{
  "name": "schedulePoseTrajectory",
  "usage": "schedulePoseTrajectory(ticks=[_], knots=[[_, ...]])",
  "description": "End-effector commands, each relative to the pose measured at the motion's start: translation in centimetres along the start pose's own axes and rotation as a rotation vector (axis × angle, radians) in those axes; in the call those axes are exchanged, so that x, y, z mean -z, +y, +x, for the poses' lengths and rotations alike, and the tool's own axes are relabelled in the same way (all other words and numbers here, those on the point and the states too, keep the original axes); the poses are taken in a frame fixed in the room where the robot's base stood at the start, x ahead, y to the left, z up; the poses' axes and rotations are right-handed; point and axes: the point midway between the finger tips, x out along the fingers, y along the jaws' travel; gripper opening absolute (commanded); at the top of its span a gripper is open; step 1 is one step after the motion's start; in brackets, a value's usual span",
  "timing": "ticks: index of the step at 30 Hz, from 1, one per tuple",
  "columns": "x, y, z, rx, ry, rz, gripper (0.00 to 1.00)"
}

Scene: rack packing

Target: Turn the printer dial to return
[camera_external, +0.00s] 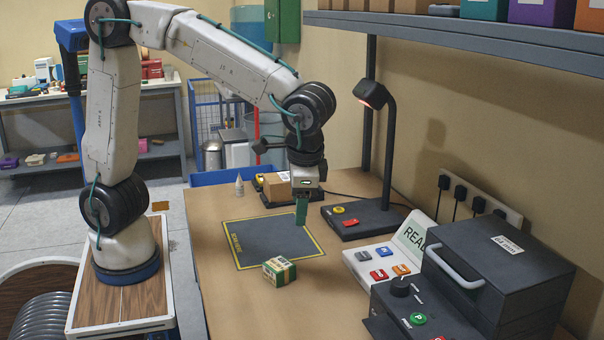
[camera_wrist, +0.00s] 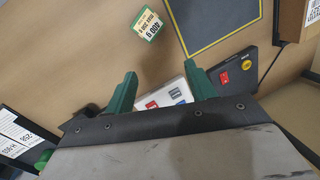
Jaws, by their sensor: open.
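The printer (camera_external: 500,268) is a dark grey box with a light handle at the right of the bench. Its black dial (camera_external: 400,287) stands on the front panel, left of the green P button (camera_external: 418,319). The dial's markings are too small to read. My gripper (camera_external: 301,212) has green fingers, points down over the right part of the dark mat, and is well left of and behind the dial. In the wrist view my gripper (camera_wrist: 161,80) shows its fingers apart with nothing between them. I cannot make out the dial there.
A small green-and-cream box (camera_external: 279,271) lies at the mat's (camera_external: 255,244) front edge. A scanner lamp (camera_external: 372,95) on a post stands behind right. A white button panel (camera_external: 385,262) sits between lamp base and printer. A shelf (camera_external: 470,40) overhangs the right.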

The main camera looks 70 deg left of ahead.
Motion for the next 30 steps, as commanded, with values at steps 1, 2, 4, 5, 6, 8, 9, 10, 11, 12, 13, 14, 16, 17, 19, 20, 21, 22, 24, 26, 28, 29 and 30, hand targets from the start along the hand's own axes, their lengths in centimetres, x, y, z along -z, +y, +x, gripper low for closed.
schedulePoseTrajectory(ticks=[1, 2, 4, 5, 6, 8, 9, 10, 11, 12, 13, 14, 16, 17, 19, 20, 21, 22, 24, 26, 28, 29, 30], knots=[[2.0, 3.0, 0.2, 0.024, 0.012, -0.017, 0.55], [3.0, 4.5, 0.2, 0.035, 0.023, -0.038, 0.55], [5.2, 7.8, 0.3, 0.057, 0.054, -0.095, 0.55], [6.1, 9.3, 0.3, 0.064, 0.068, -0.123, 0.55], [7.2, 11.1, 0.4, 0.073, 0.089, -0.161, 0.55], [8.7, 13.6, 0.4, 0.080, 0.122, -0.225, 0.55], [9.7, 15.1, 0.3, 0.081, 0.146, -0.275, 0.55], [10.4, 16.2, 0.2, 0.080, 0.166, -0.316, 0.55], [11.2, 17.2, 0.0, 0.076, 0.187, -0.362, 0.55], [12.2, 18.0, -0.4, 0.068, 0.213, -0.427, 0.55], [12.9, 18.4, -0.8, 0.060, 0.231, -0.474, 0.55], [13.6, 18.5, -1.3, 0.050, 0.248, -0.524, 0.55], [14.7, 18.4, -3.0, 0.021, 0.286, -0.628, 0.55], [14.9, 18.4, -3.6, 0.010, 0.298, -0.668, 0.55], [15.2, 18.3, -4.0, -0.003, 0.313, -0.744, 0.55], [15.3, 18.2, -4.0, -0.005, 0.315, -0.770, 0.55], [15.2, 18.2, -4.0, -0.008, 0.316, -0.799, 0.55], [15.3, 18.1, -3.9, -0.010, 0.316, -0.818, 0.55], [15.3, 18.1, -3.7, -0.014, 0.316, -0.844, 0.55], [15.5, 18.0, -3.2, -0.015, 0.315, -0.851, 0.55], [15.7, 17.9, -2.3, -0.013, 0.314, -0.851, 0.55], [15.8, 17.8, -1.8, -0.013, 0.314, -0.850, 0.55], [16.0, 17.8, -1.1, -0.013, 0.313, -0.849, 0.55]])
